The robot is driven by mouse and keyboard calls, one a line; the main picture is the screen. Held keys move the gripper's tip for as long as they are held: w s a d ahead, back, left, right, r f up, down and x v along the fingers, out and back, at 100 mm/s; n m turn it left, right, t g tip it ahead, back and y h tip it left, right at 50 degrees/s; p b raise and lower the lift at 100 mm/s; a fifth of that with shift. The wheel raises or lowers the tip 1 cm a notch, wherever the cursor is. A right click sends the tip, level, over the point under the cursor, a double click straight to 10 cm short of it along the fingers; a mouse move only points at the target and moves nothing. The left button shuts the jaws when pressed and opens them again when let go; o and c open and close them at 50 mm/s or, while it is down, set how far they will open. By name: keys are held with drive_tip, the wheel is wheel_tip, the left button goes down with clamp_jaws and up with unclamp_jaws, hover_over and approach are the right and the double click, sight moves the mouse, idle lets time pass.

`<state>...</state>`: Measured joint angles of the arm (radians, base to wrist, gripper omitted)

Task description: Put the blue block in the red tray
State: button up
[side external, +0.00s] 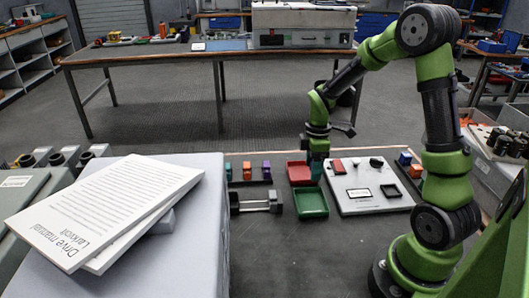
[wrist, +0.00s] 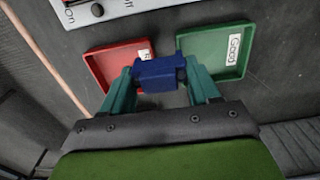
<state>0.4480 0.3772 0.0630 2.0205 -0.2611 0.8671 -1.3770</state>
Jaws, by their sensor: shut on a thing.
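My gripper (wrist: 160,75) is shut on a blue block (wrist: 160,72), held between its two teal fingers in the wrist view. The red tray (wrist: 100,67) lies below and to the left there, and the green tray (wrist: 204,73), labelled "Good", to the right. The block overlaps the gap between the trays and hides part of the red tray's label. The held block is hard to make out there.
A white control panel (side external: 345,205) with buttons and displays stands right of the trays. Another blue block (side external: 405,157) and an orange block (side external: 416,171) are beyond it. Small coloured parts (side external: 247,170) and a metal fixture (side external: 256,203) are to the left. Dark bench in front is clear.

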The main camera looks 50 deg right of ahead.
hover_over(300, 174)
drive_tip(key=shift+s+a+f, duration=0.15)
drive_tip(key=shift+f, duration=0.15)
drive_tip(key=shift+w+f, duration=0.25)
drive_tip(key=shift+f, duration=1.5)
drive_tip(key=shift+f, duration=0.2)
drive_tip(key=o, duration=0.8)
drive_tip(key=shift+c, duration=0.2)
